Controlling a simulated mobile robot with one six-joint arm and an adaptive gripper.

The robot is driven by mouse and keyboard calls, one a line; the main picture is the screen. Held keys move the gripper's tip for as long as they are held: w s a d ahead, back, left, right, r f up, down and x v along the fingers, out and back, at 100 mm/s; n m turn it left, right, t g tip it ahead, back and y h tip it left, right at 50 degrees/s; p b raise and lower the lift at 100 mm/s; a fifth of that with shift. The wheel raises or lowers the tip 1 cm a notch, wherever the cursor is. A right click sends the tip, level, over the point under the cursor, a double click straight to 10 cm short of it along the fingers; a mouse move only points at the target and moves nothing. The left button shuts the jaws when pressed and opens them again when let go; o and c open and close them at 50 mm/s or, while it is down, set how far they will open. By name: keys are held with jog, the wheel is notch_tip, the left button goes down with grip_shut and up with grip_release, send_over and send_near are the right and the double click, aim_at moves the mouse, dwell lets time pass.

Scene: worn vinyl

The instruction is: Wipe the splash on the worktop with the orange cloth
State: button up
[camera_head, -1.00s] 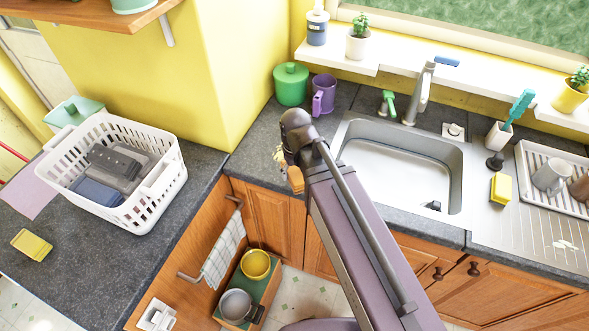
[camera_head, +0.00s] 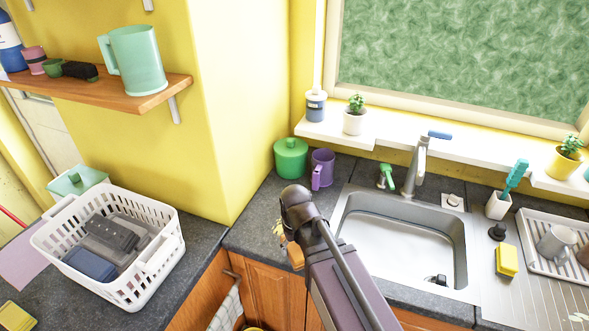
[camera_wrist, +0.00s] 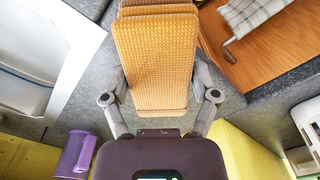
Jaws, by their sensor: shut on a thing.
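The orange cloth (camera_wrist: 155,60) is a thick, ribbed, folded pad between the two fingers of my gripper (camera_wrist: 160,88) in the wrist view. My gripper is shut on it. In the head view my arm hides most of my gripper, and a small part of the cloth (camera_head: 296,257) shows above the worktop (camera_head: 255,235), left of the sink. A small yellowish patch (camera_head: 278,228) shows beside my wrist; I cannot tell whether it is the splash or part of my gripper. Whether the cloth touches the worktop is unclear.
A purple mug (camera_head: 322,168) and green pot (camera_head: 290,158) stand behind my wrist. The sink (camera_head: 400,245) is to the right, with a yellow sponge (camera_head: 507,261) beyond. A white basket (camera_head: 150,265) stands on the left counter. A checked towel (camera_head: 226,308) hangs below the worktop.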

jog(key=p, duration=0.2)
send_near(273, 240)
jog(key=w+d, duration=0.1)
jog(key=w, duration=0.5)
jog(key=shift+w+d+r, duration=0.2)
jog(key=shift+w+d, duration=0.15)
jog(key=shift+f+b, duration=2.6)
jog(key=shift+f, duration=0.05)
jog(key=shift+s, duration=0.1)
jog(key=shift+s+a, duration=0.3)
jog(key=shift+s, duration=0.75)
jog(key=shift+s+a, duration=0.3)
jog(key=shift+s, duration=0.75)
jog(key=shift+s+a, duration=0.3)
jog(key=shift+s, duration=0.75)
jog(key=shift+f+b, duration=0.85)
jog(key=shift+b, duration=0.05)
